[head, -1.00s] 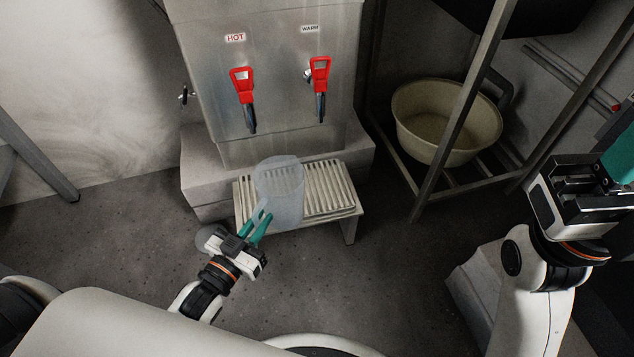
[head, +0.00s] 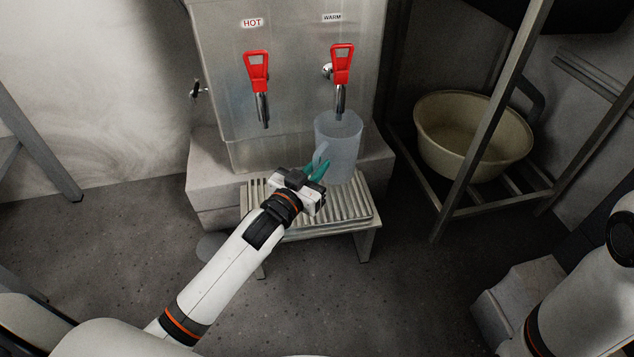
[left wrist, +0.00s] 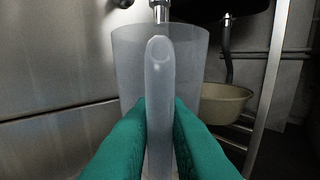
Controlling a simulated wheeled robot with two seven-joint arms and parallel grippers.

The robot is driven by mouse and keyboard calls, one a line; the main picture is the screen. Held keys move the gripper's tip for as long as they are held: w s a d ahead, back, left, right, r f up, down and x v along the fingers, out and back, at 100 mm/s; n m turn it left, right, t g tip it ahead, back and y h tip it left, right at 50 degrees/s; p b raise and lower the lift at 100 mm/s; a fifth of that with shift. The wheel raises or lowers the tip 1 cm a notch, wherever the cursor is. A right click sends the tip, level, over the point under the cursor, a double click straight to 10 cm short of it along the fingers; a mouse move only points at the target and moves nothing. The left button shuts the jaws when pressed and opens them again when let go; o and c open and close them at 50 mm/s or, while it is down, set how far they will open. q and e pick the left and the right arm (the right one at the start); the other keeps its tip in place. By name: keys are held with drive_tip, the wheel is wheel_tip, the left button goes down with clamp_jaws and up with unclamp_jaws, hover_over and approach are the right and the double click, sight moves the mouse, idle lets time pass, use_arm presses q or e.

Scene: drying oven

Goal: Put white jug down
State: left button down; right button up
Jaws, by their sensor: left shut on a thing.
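The white jug (head: 341,150) is translucent and upright. In the head view it shows below the WARM tap, over the right part of the slatted stand (head: 262,210). My left gripper (head: 318,170) is shut on the jug's handle. In the left wrist view its green fingers (left wrist: 158,140) press on both sides of the handle, and the jug (left wrist: 190,75) stands behind it with a tap spout just above. I cannot tell whether the jug's base touches the slats. My right gripper is out of view; only part of the right arm shows.
The steel water dispenser (head: 290,95) has a HOT tap (head: 257,80) and a WARM tap (head: 341,75) with red handles. A cream basin (head: 470,140) sits on a metal rack at the right.

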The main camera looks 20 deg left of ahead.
use_arm(q)
wheel_tip(320, 180, down, 3)
drive_tip(key=b, duration=0.2)
drive_tip(key=shift+f+b, duration=0.15)
drive_tip(key=shift+b, duration=0.15)
drive_tip(key=c, duration=1.4)
unclamp_jaws()
